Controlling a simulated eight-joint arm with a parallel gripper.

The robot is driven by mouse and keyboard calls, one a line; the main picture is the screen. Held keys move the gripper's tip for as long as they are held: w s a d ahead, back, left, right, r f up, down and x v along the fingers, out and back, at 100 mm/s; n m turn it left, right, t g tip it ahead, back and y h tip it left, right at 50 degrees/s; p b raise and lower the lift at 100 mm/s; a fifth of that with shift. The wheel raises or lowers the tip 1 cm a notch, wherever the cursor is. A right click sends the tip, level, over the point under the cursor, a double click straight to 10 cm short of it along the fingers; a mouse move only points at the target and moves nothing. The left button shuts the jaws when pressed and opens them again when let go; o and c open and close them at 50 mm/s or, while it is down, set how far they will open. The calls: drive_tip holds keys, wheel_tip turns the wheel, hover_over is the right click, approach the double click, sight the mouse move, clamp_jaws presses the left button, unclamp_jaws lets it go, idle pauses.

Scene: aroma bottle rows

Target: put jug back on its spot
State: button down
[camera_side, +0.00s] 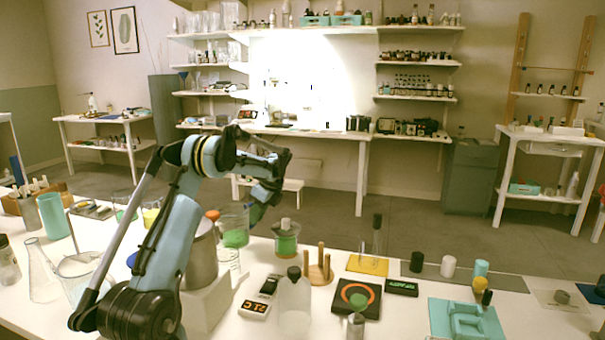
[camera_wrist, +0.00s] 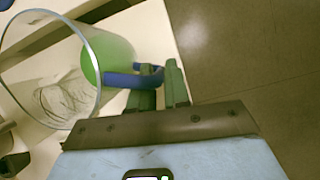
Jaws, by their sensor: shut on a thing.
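The jug (camera_side: 233,222) is clear glass with green liquid low in it, near the back edge of the bench in the side view. In the wrist view the jug (camera_wrist: 108,52) fills the upper left, with its round rim toward the camera and a blue handle. My gripper (camera_wrist: 164,78) is shut on that handle; in the side view my gripper (camera_side: 258,210) is at the jug's right side. My arm and nearer items partly hide the jug's base, so I cannot tell whether it touches the bench. I cannot tell which place is the jug's spot.
A beaker with green liquid (camera_side: 287,242) stands right of the jug. A wooden peg stand (camera_side: 319,268), a clear bottle (camera_side: 294,305) and a black plate with an orange ring (camera_side: 345,309) are nearby. A steel container (camera_side: 201,262) stands left. The bench front is crowded.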

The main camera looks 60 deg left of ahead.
drive_tip(key=shift+f, duration=1.45)
drive_tip(key=shift+f, duration=0.1)
drive_tip(key=c, duration=1.1)
unclamp_jaws()
